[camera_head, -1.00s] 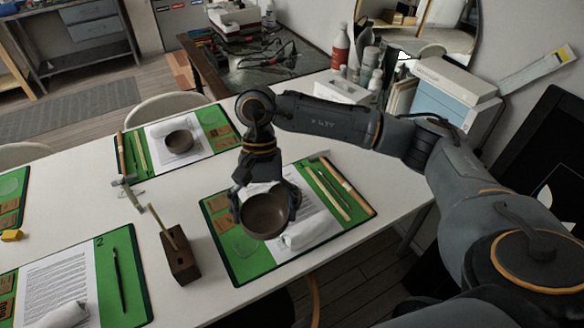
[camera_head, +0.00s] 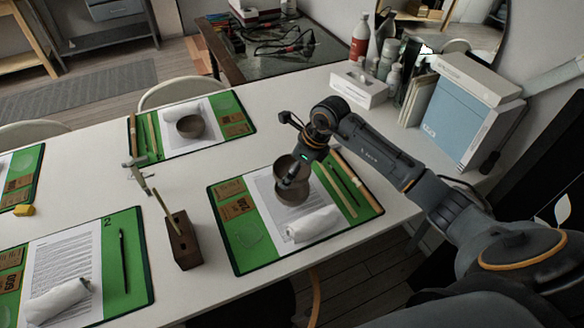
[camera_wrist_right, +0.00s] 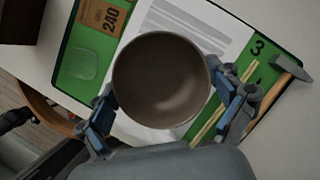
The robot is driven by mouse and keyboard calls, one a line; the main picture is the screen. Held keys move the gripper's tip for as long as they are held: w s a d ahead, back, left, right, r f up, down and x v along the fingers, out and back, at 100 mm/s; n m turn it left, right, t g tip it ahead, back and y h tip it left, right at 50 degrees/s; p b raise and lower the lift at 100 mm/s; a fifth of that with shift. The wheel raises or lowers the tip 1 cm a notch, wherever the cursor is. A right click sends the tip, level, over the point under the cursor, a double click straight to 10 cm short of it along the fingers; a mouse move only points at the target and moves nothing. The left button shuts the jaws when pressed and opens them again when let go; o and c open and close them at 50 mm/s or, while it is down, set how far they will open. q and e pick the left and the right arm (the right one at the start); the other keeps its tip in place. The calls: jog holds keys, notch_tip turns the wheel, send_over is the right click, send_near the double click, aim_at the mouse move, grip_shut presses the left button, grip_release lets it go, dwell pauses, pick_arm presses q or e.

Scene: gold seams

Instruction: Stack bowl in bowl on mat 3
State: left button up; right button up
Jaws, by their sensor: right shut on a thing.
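My right gripper (camera_head: 294,172) is over the mat marked 3 (camera_head: 224,190), its fingers on both sides of a dark brown bowl (camera_head: 283,164). The bowl also shows in the right wrist view (camera_wrist_right: 160,80), open side facing the camera and empty, between the fingers (camera_wrist_right: 168,112). Another brown bowl (camera_head: 190,127) sits on the far mat (camera_head: 229,104). My left gripper is not in view.
On mat 3 lie a paper sheet, a rolled white cloth (camera_head: 313,224) and slim sticks. A wooden block (camera_head: 180,240) with a stick stands left of the mat. A metal tool (camera_head: 138,175) lies beyond it.

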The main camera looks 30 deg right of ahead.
jog(key=shift+f+b, duration=0.5)
jog(key=shift+f, duration=0.4)
jog(key=shift+f+b, duration=1)
jog(key=shift+f, duration=0.3)
jog(key=o, duration=1)
jog(key=shift+c, duration=0.2)
jog(key=v, duration=1.2)
